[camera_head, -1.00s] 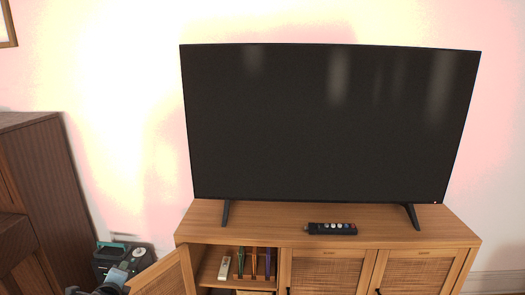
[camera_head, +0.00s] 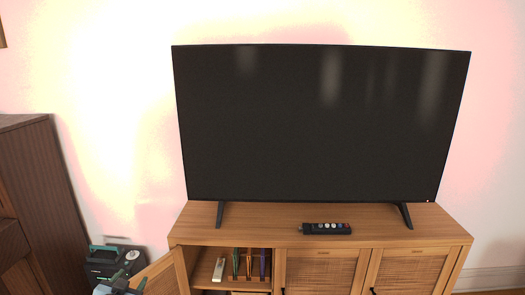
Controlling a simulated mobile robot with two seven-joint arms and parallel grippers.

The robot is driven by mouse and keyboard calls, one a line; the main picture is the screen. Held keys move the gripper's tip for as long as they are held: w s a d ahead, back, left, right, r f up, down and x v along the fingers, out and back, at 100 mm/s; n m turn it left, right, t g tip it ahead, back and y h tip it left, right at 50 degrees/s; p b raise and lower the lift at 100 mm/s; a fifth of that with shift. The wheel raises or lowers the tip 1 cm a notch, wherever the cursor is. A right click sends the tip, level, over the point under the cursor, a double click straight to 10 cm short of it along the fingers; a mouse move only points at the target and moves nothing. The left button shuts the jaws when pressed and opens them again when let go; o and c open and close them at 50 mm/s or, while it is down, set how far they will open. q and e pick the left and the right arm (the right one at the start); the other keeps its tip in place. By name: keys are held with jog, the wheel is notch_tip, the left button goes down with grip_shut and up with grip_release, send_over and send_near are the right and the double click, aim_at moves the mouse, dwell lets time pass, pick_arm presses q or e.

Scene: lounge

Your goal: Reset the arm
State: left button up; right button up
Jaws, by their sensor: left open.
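My left gripper (camera_head: 128,287) shows at the bottom left edge, small and partly cut off by the frame. It is open, and I see nothing between its fingers. It is beside the open wooden door (camera_head: 160,275) of the TV cabinet (camera_head: 420,225); I cannot tell whether they touch. My right gripper is out of view.
A large black television (camera_head: 320,125) stands on the cabinet, with a black remote (camera_head: 327,229) in front. The open compartment holds a white remote-like item (camera_head: 218,269) and several upright coloured items (camera_head: 249,264). A black device (camera_head: 108,260) and a dark wooden piano-like cabinet (camera_head: 45,190) are left.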

pick_arm(q)
jog(key=s+d+f+g+h, duration=0.1)
jog(key=s+d+f, duration=0.2)
jog(key=s+f, duration=0.2)
jog(key=s+d+f+g, duration=0.1)
jog(key=s+d+f, duration=0.2)
jog(key=s+f, duration=0.25)
jog(key=s+d+f+g, duration=0.1)
jog(key=s+d+f, duration=0.1)
jog(key=s, duration=0.9)
jog(key=s+d+f+g+h, duration=0.1)
jog(key=s+d+f, duration=0.2)
jog(key=s, duration=0.8)
jog(key=s+d+f+n+g+h, duration=0.1)
jog(key=s+d+f+g, duration=0.1)
jog(key=s+d, duration=0.4)
jog(key=s, duration=0.5)
jog(key=shift+f, duration=0.2)
jog(key=shift+s+d, duration=0.1)
jog(key=c, duration=0.4)
